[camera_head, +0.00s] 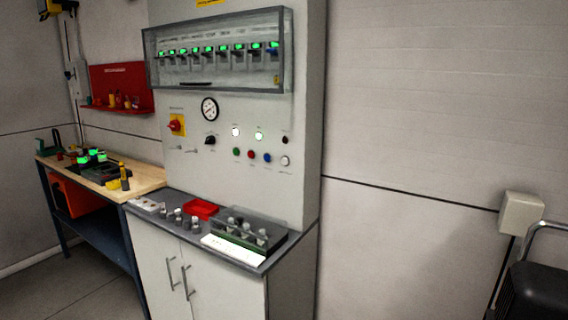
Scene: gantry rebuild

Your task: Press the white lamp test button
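A grey control cabinet (225,130) stands in the middle of the head view. Low on its panel is a row of small round buttons: green (236,151), red (250,154), blue (267,157) and a white button (285,161) at the right end. A tiny label under the white button is too small to read. Above the row, two white lamps (235,132) and (259,136) are lit, and a dark red one (285,140) looks unlit. Neither of my grippers shows in this view.
A counter with a red tray (201,209), several knobs and a white sheet (233,250) juts out below the panel. A wooden workbench (140,180) stands at left. A black seat (540,292) with a metal rail is at lower right. Bare wall lies between.

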